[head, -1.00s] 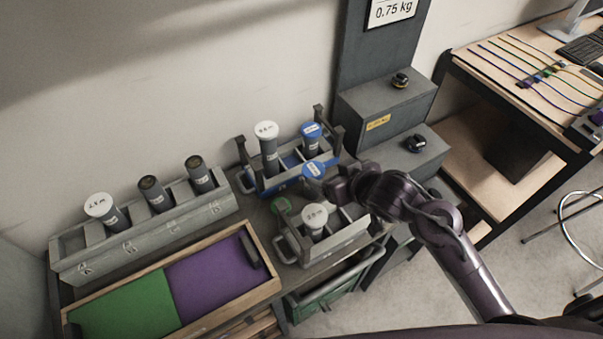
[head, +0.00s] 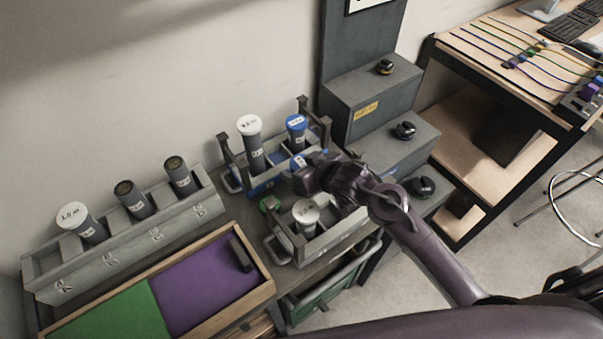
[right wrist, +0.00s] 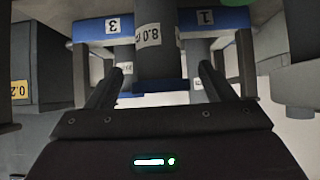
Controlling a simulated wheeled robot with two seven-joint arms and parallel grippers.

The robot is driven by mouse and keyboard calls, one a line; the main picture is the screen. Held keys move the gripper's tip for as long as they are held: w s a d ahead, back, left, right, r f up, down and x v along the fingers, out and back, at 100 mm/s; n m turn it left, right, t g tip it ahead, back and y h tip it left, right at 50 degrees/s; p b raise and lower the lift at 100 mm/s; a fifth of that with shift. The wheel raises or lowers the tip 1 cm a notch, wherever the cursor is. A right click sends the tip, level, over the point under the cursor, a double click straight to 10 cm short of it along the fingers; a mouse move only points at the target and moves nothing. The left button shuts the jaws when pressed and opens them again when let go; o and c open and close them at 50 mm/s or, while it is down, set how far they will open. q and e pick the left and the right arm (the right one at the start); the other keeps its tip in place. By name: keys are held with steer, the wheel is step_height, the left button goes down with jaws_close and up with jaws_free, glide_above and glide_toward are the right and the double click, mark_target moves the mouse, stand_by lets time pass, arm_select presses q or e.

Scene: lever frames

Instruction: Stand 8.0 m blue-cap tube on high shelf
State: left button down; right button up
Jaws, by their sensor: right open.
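My right gripper (head: 308,174) is at the near side of the blue rack (head: 262,184), close to a blue-cap tube (head: 299,160) that it partly hides. In the right wrist view my open fingers (right wrist: 160,72) are on either side of a dark tube labelled 8.0 (right wrist: 153,50), which appears upside down with its blue cap towards the palm. I cannot see finger contact. Another blue-cap tube (head: 297,128) stands at the rack's back right, beside a white-cap tube (head: 250,135). I cannot tell which surface is the high shelf. My left gripper is out of view.
A nearer grey rack (head: 340,238) holds a white-cap tube (head: 306,214) and a green-cap one (head: 270,204). A long grey rack (head: 130,255) with several tubes is at left, behind a green-and-purple tray (head: 205,288). Stepped grey boxes (head: 350,105) stand at right.

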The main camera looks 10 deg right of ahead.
steer(key=shift+w+a+f, duration=0.2)
steer(key=shift+w+f, duration=0.1)
steer(key=shift+w, duration=0.1)
steer(key=shift+r, duration=0.1)
steer(key=c, duration=1.3)
